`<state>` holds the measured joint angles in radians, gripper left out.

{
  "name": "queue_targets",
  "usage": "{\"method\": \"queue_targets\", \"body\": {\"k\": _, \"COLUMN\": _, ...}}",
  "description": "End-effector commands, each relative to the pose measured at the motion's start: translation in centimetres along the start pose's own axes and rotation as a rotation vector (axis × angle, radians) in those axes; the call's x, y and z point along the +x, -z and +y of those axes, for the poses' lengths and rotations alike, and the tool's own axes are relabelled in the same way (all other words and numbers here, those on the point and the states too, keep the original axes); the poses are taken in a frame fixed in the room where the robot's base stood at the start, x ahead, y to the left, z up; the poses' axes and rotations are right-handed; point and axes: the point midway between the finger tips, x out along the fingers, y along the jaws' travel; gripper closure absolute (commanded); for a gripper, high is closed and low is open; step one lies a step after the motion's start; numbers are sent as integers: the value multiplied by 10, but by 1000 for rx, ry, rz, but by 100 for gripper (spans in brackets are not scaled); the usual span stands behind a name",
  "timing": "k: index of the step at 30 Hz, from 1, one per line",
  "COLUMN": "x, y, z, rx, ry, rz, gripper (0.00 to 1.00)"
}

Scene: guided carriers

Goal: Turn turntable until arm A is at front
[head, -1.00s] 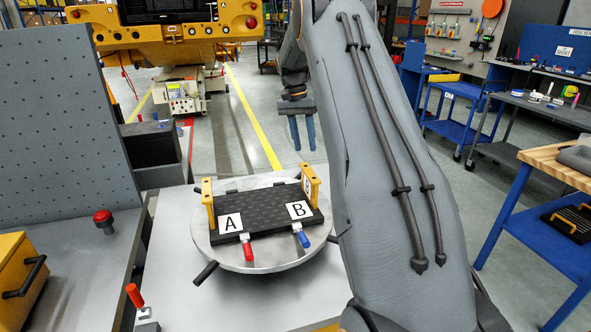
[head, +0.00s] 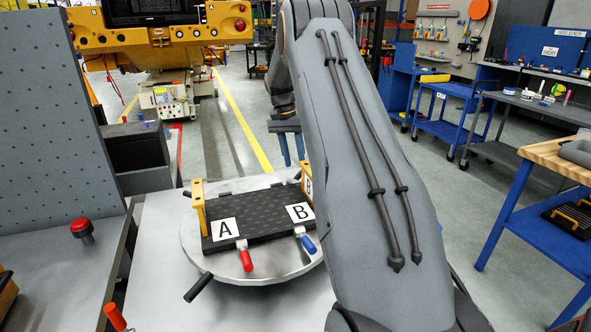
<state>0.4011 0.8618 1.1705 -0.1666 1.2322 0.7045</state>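The round silver turntable (head: 200,259) stands on a grey metal table. It carries a black plate (head: 255,222) with labels A (head: 224,230) and B (head: 299,212) along its near edge. A red-handled lever (head: 246,259) is at A and a blue-handled one (head: 307,243) at B. Yellow brackets stand at the plate's left (head: 199,207) and right ends. Black rods stick out of the turntable's rim, one at the near left (head: 198,288). My gripper (head: 287,150) hangs behind the turntable, apart from it, fingers down with a gap between them. My arm hides the turntable's right side.
A grey perforated panel (head: 50,130) and a red button (head: 81,228) are at the left. A red-handled lever (head: 115,317) is at the bottom left. A wooden-topped blue bench (head: 545,165) stands at the right. Open floor lies behind the table.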

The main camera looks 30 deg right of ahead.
Motion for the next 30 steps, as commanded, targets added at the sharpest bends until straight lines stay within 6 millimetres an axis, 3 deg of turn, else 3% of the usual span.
{"method": "queue_targets", "body": {"k": 9, "x": 39, "y": -1, "z": 0, "rx": -2, "ry": -1, "rz": 0, "gripper": 66}}
{"method": "queue_targets", "body": {"k": 20, "x": 45, "y": -2, "z": -2, "rx": -4, "ry": 0, "rz": 1, "gripper": 66}}
{"method": "queue_targets", "body": {"k": 26, "x": 45, "y": -2, "z": -2, "rx": -4, "ry": 0, "rz": 1, "gripper": 100}}
{"method": "queue_targets", "body": {"k": 30, "x": 45, "y": -2, "z": -3, "rx": -4, "ry": 0, "rz": 1, "gripper": 100}}
